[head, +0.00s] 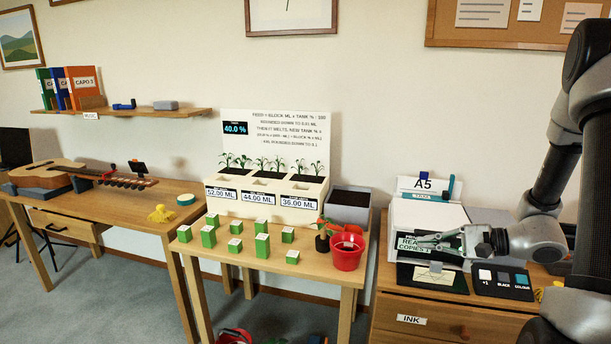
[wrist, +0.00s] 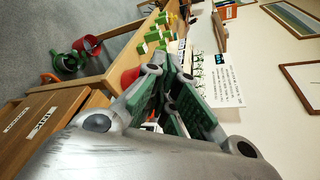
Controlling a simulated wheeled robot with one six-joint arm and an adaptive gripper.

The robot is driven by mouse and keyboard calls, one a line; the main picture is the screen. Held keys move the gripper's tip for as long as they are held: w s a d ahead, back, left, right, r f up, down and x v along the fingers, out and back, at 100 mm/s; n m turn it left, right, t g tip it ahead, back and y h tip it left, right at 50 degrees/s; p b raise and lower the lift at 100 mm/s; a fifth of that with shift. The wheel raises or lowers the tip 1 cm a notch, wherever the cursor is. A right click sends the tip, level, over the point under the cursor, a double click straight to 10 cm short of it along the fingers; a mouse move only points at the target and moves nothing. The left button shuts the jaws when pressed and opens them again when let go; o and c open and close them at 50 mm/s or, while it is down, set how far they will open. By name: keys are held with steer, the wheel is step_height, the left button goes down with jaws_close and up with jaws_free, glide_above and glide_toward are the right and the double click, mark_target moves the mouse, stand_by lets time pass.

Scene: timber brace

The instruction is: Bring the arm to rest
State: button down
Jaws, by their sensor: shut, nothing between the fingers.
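My gripper (head: 422,240) is at the right of the head view, in front of the printer (head: 430,213) marked A5 and above the front of its cabinet. Its fingers point left and nothing is between them. My dark arm comes down from the upper right. In the wrist view my gripper (wrist: 172,88) fills the middle, with its green-padded fingers close together.
Left of my gripper, a table (head: 240,261) holds green blocks, a red bucket (head: 346,252) and a planter (head: 265,190) with seedlings. A button panel (head: 502,281) lies at right on the cabinet (head: 440,318). A guitar (head: 50,174) lies on the far-left desk.

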steer(key=s+a+r+n+g+h, duration=0.1)
steer(key=s+r+n+g+h, duration=0.25)
steer(key=s, duration=0.45)
steer(key=s+a+r+n+g+h, duration=0.25)
steer(key=s+r+n, duration=0.25)
steer(key=s, duration=0.3)
steer(key=s+d+r+n+t+h, duration=0.3)
steer(key=s+d+r+h, duration=0.2)
steer(key=d+r+h, duration=0.2)
steer(key=shift+s+d+r+t, duration=0.25)
steer(key=shift+d+r+t, duration=0.1)
steer(key=shift+d, duration=0.6)
steer(key=shift+n, duration=0.25)
